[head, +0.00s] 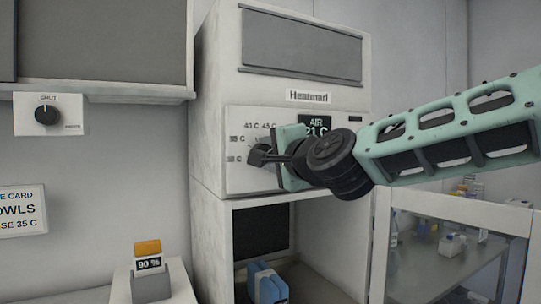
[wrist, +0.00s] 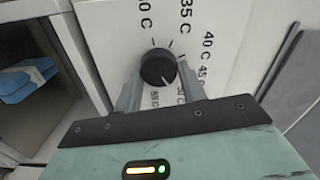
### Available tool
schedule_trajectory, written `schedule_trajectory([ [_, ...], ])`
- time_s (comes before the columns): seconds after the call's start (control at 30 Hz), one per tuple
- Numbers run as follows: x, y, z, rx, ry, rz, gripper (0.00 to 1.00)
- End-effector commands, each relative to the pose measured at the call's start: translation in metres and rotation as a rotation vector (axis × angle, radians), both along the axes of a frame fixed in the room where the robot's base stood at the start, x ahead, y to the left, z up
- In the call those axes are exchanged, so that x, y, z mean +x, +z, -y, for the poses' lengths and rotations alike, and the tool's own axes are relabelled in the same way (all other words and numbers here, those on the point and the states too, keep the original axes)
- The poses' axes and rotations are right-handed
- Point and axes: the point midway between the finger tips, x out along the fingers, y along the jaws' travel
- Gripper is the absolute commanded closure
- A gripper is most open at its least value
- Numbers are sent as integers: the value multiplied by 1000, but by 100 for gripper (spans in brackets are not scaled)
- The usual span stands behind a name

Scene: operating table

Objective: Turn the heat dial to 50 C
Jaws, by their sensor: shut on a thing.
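The heat dial (wrist: 157,67) is a round black knob on the white panel of the Heatmarl cabinet. In the wrist view its temperature labels run around it, from 30 C at the top to about 55 C below. A small pale mark on the knob points to the lower right, roughly toward the label that looks like 50 C. My gripper (wrist: 158,88) is shut on the dial, one finger on each side. In the head view my gripper (head: 270,155) reaches the panel from the right and largely hides the dial.
The cabinet display (head: 317,126) reads AIR and 21 C, partly covered by my gripper. Below is an open compartment with blue folded packs (head: 267,285). A SHUT dial (head: 47,115) is on the left wall, and an orange-topped 90 % box (head: 149,265) stands below.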

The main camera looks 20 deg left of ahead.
Motion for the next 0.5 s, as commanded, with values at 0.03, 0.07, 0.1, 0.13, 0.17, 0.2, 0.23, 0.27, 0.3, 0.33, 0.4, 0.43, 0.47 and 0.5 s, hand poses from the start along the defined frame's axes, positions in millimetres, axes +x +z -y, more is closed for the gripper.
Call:
schedule_trajectory([
  [0.03,1,0,1,0,-3,0,82],
  [0.07,1,0,1,0,-3,0,51],
  [0.1,1,0,1,0,-3,0,40],
  [0.13,1,0,1,0,-2,1,39],
  [0.17,1,0,1,0,-2,1,39],
  [0.2,1,0,1,0,-2,1,39],
  [0.23,1,0,1,0,-2,1,39],
  [0.27,1,0,1,0,-2,1,39],
  [0.3,1,0,0,0,-2,1,39],
  [0.33,1,0,0,-1,-1,1,39],
  [0.4,0,0,1,-1,-1,1,39],
  [0.43,0,0,2,-1,-1,1,39],
  [0.47,-1,0,3,0,-2,2,39],
  [0.5,-3,-1,5,0,-2,2,39],
])
